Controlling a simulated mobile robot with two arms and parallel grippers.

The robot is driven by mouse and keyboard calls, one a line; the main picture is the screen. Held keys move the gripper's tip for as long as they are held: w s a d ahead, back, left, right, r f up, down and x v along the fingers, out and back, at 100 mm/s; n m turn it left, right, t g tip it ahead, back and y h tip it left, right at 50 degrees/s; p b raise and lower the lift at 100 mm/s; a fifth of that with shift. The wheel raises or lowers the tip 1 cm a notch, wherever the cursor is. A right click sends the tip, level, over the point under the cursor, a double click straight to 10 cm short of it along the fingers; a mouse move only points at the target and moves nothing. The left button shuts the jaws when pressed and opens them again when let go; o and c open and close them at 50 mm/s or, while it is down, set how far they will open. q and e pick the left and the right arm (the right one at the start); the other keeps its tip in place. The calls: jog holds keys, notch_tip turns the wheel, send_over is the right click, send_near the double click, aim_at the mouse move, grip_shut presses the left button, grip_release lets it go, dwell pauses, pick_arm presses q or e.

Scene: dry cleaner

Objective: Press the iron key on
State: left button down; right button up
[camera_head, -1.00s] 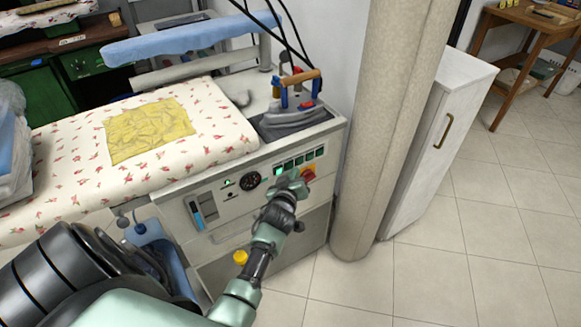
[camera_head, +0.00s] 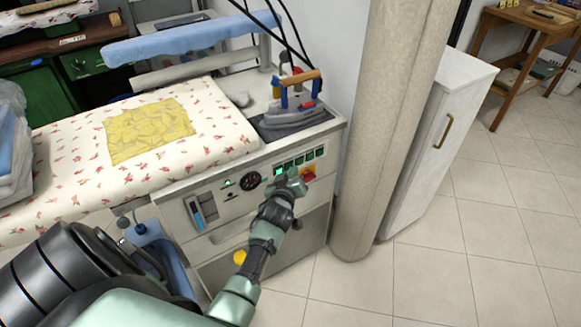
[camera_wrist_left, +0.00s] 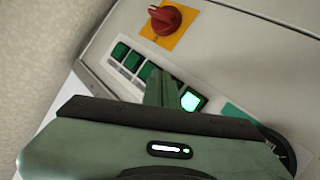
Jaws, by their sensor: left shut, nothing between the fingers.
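A row of small green keys (camera_head: 309,156) is on the front panel of the ironing station (camera_head: 265,290). One key (camera_wrist_left: 190,101) is lit bright green in the left wrist view; the others there (camera_wrist_left: 120,51) are dark. No key label is readable. My left gripper (camera_head: 291,180) is shut and empty, its fingertips close in front of the panel, just below the keys. In the left wrist view the fingers (camera_wrist_left: 160,88) overlap the key row beside the lit key; I cannot tell whether they touch. My right gripper is not in view.
A red rotary switch on a yellow plate (camera_head: 309,173) is right of my fingertips. The iron (camera_head: 292,115) rests on top of the station, beside the floral board (camera_head: 60,155) with a yellow cloth (camera_head: 150,130). A column (camera_head: 385,120) stands close on the right.

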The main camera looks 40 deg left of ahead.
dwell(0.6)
pick_arm(q)
jog(key=shift+s+d, duration=0.2)
jog(key=shift+d, duration=0.25)
